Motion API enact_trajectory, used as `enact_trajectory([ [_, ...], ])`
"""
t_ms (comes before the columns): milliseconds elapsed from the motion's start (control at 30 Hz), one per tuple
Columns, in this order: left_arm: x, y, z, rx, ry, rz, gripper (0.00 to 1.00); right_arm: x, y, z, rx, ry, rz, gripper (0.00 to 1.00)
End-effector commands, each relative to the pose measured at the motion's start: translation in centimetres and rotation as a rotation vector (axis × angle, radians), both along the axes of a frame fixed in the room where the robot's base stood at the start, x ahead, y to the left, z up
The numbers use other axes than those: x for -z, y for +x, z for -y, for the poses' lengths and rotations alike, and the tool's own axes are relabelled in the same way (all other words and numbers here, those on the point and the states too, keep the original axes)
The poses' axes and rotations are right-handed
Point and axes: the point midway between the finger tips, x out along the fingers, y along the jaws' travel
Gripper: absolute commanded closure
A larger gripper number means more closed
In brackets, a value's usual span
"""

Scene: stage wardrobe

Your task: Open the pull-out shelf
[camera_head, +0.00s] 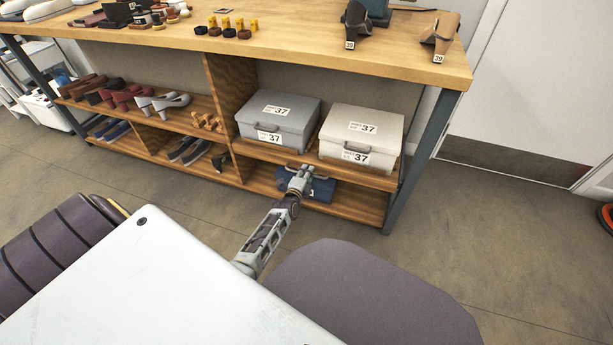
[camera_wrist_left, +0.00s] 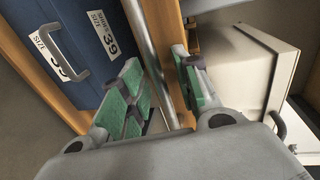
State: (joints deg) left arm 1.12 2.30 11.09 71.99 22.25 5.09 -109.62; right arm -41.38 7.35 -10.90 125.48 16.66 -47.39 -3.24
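The pull-out shelf (camera_head: 375,181) is a wooden board in the right bay of the workbench. It carries a grey box (camera_head: 278,122) and a cream box (camera_head: 361,134), both labelled 37. The board looks about level with the bench front. My left gripper (camera_head: 299,174) is at the shelf's front edge. In the left wrist view, its green-padded fingers (camera_wrist_left: 160,75) are apart, on either side of a silver handle bar (camera_wrist_left: 147,40) along the wooden edge (camera_wrist_left: 167,28). I see gaps beside the bar. The gripper hides part of the handle in the head view. My right gripper is not in view.
A blue box (camera_wrist_left: 75,50) labelled 39 sits on the bottom board below. A dark metal leg (camera_head: 420,150) stands at the bay's right. Shoes (camera_head: 160,101) fill the left bays.

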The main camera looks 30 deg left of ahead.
Motion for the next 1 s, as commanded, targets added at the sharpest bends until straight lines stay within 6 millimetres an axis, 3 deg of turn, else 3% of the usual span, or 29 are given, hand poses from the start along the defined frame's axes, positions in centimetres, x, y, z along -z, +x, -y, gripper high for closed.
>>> enact_trajectory([
  [300,-0.02,0.07,-0.02,0.0,0.0,0.0,0.69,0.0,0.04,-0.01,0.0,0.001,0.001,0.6],
  [533,-0.02,0.06,-0.02,0.0,0.0,0.0,0.99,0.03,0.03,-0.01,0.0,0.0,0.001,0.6],
  [1000,-0.01,-0.06,0.01,0.0,0.0,0.0,1.0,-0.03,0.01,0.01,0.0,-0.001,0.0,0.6],
])
